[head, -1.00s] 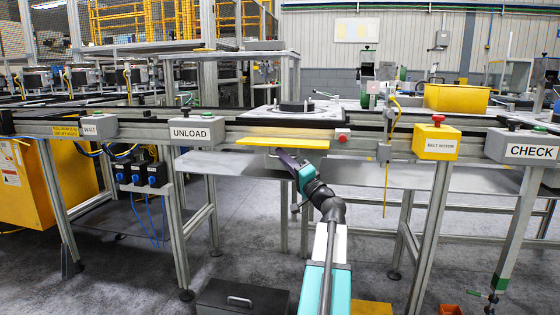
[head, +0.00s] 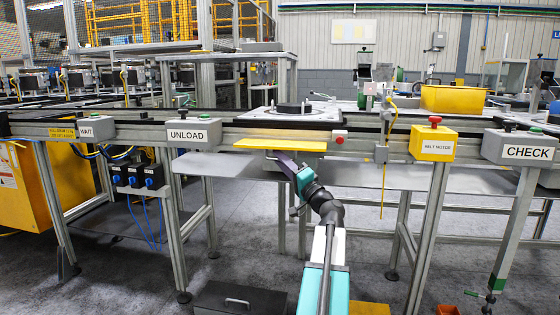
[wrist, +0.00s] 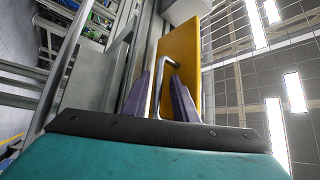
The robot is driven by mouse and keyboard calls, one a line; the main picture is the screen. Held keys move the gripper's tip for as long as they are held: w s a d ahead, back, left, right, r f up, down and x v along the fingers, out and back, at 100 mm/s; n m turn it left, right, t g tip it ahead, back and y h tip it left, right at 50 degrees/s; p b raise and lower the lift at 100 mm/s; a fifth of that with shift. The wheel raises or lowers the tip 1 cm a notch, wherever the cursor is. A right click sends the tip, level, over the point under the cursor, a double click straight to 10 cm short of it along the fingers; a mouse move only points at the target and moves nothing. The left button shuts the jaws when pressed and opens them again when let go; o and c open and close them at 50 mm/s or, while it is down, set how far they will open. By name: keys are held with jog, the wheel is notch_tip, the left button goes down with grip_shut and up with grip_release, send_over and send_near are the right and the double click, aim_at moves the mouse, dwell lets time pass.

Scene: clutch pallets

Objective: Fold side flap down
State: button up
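The side flap is a flat yellow panel (head: 281,143) on the front of the conveyor frame, right of the UNLOAD box. It stands out nearly level. In the wrist view the yellow flap (wrist: 181,48) fills the upper middle, with a bent metal handle (wrist: 156,85) on its face. My gripper (head: 285,158) is just under the flap. Its two purple fingers (wrist: 160,76) are apart, one on each side of the handle. The handle lies closer to the left finger, with a visible gap to the right one. Contact cannot be told.
The UNLOAD box (head: 194,133) is left of the flap and the yellow belt motor box (head: 434,143) is right. A small red button (head: 340,136) sits at the flap's right end. A grey shelf (head: 420,178) runs below and behind the frame.

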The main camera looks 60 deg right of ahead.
jog(key=p+v, duration=0.3)
jog(key=v, duration=1)
jog(key=shift+s+p, duration=0.25)
jog(key=shift+p, duration=0.05)
